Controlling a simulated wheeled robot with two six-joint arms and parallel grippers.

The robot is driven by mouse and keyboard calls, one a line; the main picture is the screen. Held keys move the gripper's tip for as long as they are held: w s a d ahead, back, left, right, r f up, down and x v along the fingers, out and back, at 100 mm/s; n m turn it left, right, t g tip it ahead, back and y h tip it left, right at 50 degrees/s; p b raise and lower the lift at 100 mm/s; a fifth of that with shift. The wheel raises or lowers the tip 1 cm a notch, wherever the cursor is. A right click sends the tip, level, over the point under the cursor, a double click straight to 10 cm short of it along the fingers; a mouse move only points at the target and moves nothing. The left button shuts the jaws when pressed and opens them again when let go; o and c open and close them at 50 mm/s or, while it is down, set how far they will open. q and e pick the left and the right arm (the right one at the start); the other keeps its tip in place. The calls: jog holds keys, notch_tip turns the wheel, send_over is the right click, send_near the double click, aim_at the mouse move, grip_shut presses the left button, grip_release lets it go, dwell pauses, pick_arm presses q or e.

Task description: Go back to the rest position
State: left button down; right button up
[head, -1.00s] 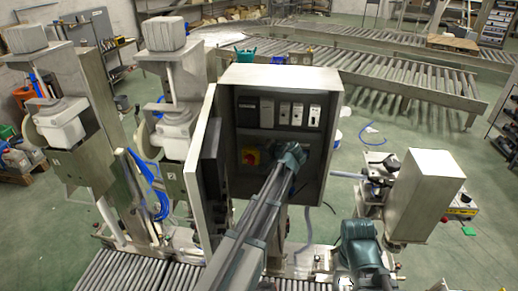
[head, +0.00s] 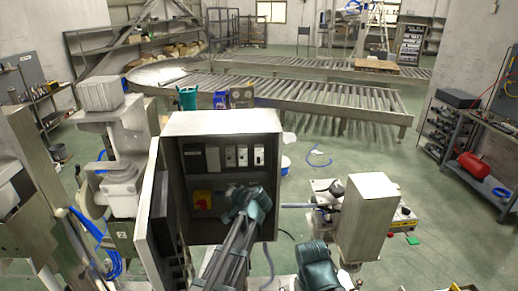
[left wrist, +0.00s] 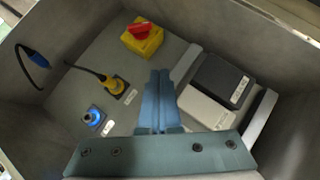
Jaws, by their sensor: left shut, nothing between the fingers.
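My left gripper (head: 232,191) is at the open front of a grey control cabinet (head: 225,122), to the right of its red-and-yellow switch (head: 203,199). In the left wrist view its blue fingers (left wrist: 160,76) are together with nothing between them, pointing into the cabinet. The red-knobbed yellow switch (left wrist: 142,38) is beyond the fingertips, apart from them. A teal part of my right arm (head: 318,268) shows at the bottom of the head view; its gripper fingers do not show.
The cabinet's open door (head: 157,215) stands left of my left arm. A grey box-shaped machine part (head: 368,215) stands right. Roller conveyors (head: 300,95) lie behind.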

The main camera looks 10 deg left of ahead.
pick_arm(q)
jog(key=s+d+f+g+h+b, duration=0.2)
jog(key=s+d+f+b, duration=0.4)
jog(key=s+f, duration=0.3)
jog(key=s+d+f+m+g+h+b, duration=0.1)
jog(key=s+d+f+g+h+b, duration=0.2)
jog(key=s+d+f+b, duration=0.3)
jog(key=s+d+f+m+g+h+b, duration=0.1)
jog(key=s+d+f+b, duration=0.5)
jog(key=s+f, duration=0.8)
jog(key=d+f+g+h, duration=0.1)
jog(key=d+h, duration=0.1)
jog(key=d, duration=0.1)
jog(key=shift+d+f+g+h, duration=0.15)
jog(key=shift+f+g+h, duration=0.2)
jog(key=shift+g+h, duration=0.05)
